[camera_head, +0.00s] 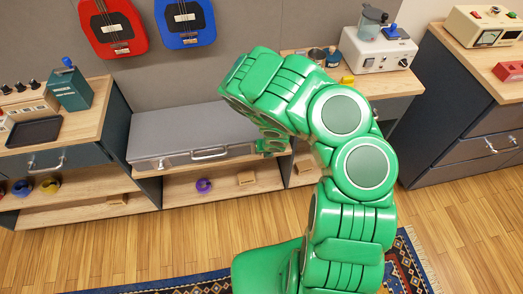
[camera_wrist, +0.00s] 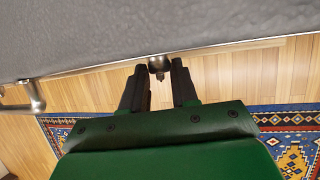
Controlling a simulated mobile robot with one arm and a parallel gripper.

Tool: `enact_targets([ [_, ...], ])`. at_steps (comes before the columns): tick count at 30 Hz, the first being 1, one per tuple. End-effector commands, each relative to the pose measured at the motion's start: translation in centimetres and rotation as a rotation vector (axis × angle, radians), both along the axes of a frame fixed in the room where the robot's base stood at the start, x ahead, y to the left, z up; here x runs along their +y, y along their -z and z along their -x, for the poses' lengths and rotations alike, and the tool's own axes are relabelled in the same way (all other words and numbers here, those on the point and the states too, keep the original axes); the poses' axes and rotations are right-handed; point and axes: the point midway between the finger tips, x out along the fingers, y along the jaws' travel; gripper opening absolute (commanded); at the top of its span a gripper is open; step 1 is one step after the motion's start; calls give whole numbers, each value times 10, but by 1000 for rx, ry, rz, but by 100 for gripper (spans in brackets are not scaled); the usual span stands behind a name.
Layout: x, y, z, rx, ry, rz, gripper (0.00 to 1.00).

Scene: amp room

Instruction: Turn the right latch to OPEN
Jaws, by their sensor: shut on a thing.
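A wide grey case (camera_head: 190,132) lies closed on the low middle shelf unit, with a silver handle (camera_head: 209,154) on its front. The left latch (camera_head: 161,163) is a small metal piece on the front left of the case. The right latch (camera_wrist: 157,66) shows in the wrist view as a small metal knob under the case's metal rim, between the two dark fingers. My gripper (camera_wrist: 158,80) is shut on it. In the head view my gripper (camera_head: 271,147) is at the case's front right, and the right latch is hidden there. I cannot read the latch's position.
The case handle (camera_wrist: 36,97) is left of my fingers in the wrist view. A purple ring (camera_head: 204,186) and small wooden blocks lie on the shelf below. Cabinets stand on both sides. A patterned rug (camera_wrist: 295,150) lies on the wooden floor.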

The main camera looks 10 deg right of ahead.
Motion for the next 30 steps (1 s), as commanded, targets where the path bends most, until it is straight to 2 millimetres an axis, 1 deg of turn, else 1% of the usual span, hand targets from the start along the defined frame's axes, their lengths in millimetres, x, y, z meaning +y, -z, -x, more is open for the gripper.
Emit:
enact_targets([
  [11, -7, 2, 0, 1, 4, -186, 0],
  [30, -12, 6, -1, -1, 2, -476, 0],
])
